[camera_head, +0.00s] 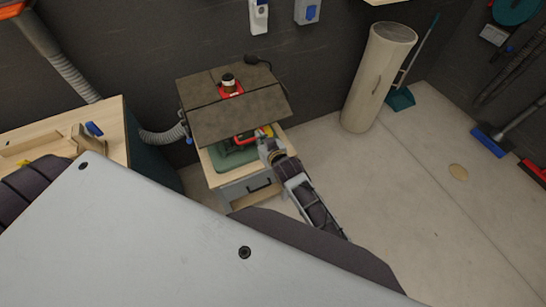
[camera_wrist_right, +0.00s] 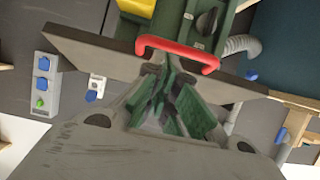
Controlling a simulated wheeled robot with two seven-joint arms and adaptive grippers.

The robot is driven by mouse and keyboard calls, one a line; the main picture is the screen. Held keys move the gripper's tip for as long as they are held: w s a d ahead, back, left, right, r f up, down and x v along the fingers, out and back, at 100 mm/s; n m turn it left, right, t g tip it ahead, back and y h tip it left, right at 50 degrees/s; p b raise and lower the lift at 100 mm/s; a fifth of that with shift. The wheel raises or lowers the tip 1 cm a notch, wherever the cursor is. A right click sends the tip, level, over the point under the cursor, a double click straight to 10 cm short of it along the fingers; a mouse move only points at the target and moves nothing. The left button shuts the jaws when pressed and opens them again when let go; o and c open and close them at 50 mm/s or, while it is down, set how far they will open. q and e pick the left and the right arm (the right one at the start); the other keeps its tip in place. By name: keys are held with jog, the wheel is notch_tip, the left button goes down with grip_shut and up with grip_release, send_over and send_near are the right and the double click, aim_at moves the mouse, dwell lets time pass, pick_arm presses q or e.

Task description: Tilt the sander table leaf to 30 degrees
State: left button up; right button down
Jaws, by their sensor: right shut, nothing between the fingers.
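The sander stands on a small wooden cabinet by the wall in the head view. Its dark grey table has a front leaf (camera_head: 240,114) along the near side, which appears to slope down toward me; I cannot read its angle. In the right wrist view the leaf (camera_wrist_right: 90,50) shows as a dark slab seen nearly edge-on. A red handle (camera_wrist_right: 178,48) sits beside the fingertips in that view. My right gripper (camera_head: 265,139) is at the leaf's near edge, its fingers (camera_wrist_right: 166,72) shut and empty. Whether it touches the leaf or handle is unclear. My left gripper is not visible.
A wooden workbench (camera_head: 105,118) stands at left, with a grey hose (camera_head: 160,136) between it and the sander. A beige cylinder (camera_head: 377,75) stands at right by a teal dustpan (camera_head: 401,99). The floor at right is mostly clear.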

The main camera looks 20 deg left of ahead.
pick_arm(q)
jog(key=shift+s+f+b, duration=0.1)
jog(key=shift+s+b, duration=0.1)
jog(key=shift+b, duration=0.15)
pick_arm(e)
jog(key=f+v, duration=0.2)
jog(key=v, duration=0.8)
jog(key=shift+s+d, duration=0.35)
jog(key=shift+d, duration=0.05)
